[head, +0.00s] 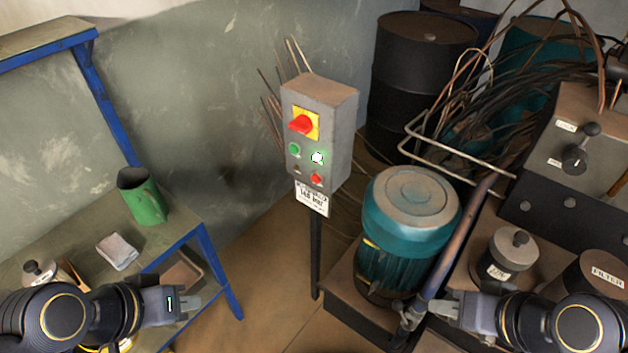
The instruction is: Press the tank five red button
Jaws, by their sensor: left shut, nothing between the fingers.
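A grey control box (325,130) stands on a dark post in the middle of the head view. Its front carries a red rotary switch on a yellow plate (303,124), a green button (295,149), a lit whitish-green button (317,158) and a red button (316,179) at the lower right. A white label (312,198) hangs below; its text is too small to read surely. My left gripper (191,301) is shut and empty, low and left of the box. My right gripper (437,308) is low and right, beside a pipe; its finger gap is unclear. Neither touches the box.
A blue-framed bench (180,229) at left holds a green cup (144,199) and a pale block (117,251). A teal motor (408,232) and machinery with pipes fill the right. Dark drums (410,80) stand behind. The floor before the post is clear.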

